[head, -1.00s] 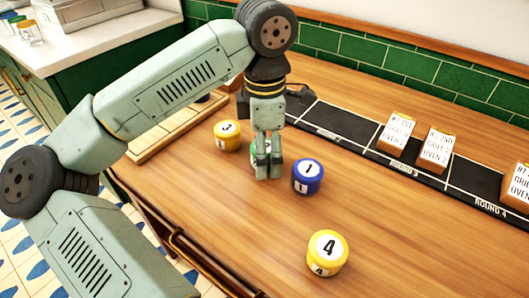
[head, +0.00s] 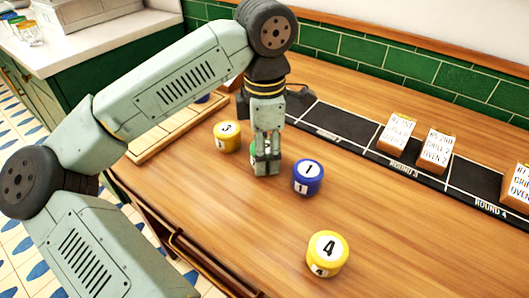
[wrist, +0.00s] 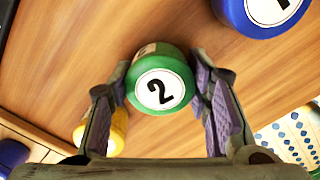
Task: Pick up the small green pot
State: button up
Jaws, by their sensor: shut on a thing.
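The small green pot (wrist: 160,85) has a white disc with a black 2 and sits between the two fingers of my gripper (wrist: 162,70) in the wrist view. The finger pads press on its left and right sides. In the head view my gripper (head: 266,168) points down over the wooden table and hides most of the pot, leaving only a sliver of green. I cannot tell for sure whether the pot is clear of the table.
A yellow pot marked 3 (head: 227,137) stands close on the left and a blue pot marked 1 (head: 307,177) close on the right. A yellow pot marked 4 (head: 327,254) stands nearer the front. A black strip (head: 340,125) with cards runs along the back.

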jog(key=shift+r+b, duration=0.4)
jog(key=shift+r, duration=0.45)
jog(key=shift+s+a+r+b, duration=0.2)
jog(key=shift+s+r+b, duration=0.3)
jog(key=shift+r, duration=0.35)
jog(key=s+a+b, duration=0.1)
jog(key=s, duration=0.3)
jog(key=s+a+r, duration=0.1)
jog(key=s+a, duration=0.1)
jog(key=s, duration=0.3)
jog(key=s+a+b, duration=0.1)
jog(key=s, duration=0.4)
jog(key=shift+a+r+b, duration=0.25)
jog(key=shift+r+b, duration=0.05)
jog(key=shift+s, duration=0.1)
